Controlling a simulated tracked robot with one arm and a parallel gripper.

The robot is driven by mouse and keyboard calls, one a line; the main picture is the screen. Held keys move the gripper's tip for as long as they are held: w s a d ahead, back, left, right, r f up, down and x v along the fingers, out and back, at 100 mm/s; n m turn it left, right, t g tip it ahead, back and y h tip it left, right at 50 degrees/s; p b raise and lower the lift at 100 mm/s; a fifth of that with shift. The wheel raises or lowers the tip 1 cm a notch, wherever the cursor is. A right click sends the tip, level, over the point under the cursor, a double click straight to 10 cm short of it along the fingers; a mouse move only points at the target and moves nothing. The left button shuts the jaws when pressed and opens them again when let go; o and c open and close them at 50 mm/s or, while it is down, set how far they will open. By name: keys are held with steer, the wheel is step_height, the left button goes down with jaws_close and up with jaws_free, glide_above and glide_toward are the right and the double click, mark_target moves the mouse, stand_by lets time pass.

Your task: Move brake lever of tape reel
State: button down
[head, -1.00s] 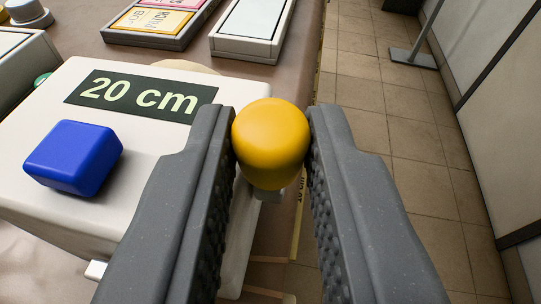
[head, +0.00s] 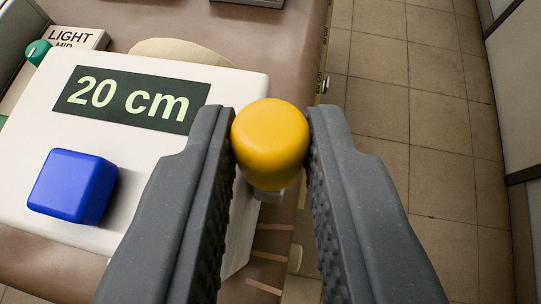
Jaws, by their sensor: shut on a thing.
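The tape reel's white housing (head: 120,185) fills the left of the head view, with a dark "20 cm" label (head: 132,98) and a blue block-shaped button (head: 72,187) on its top. A yellow rounded knob (head: 270,143), which looks like the brake lever's end, is at the housing's right side. My gripper (head: 270,135) is shut on the yellow knob, one finger on each side. A short grey stem shows just below the knob; the rest of the lever is hidden.
The reel sits on a brown table top (head: 190,30) whose right edge runs beside the knob. Tiled floor (head: 420,150) lies beyond that edge. A "LIGHT" sign (head: 75,38) and a green knob (head: 38,52) are at the upper left.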

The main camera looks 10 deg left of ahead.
steer(key=shift+r, duration=0.1)
steer(key=c, duration=1.3)
jaws_free()
steer(key=shift+w, duration=0.1)
steer(key=b+v, duration=0.3)
steer(key=v, duration=1)
steer(key=shift+s, duration=0.4)
steer(key=shift+d, duration=0.1)
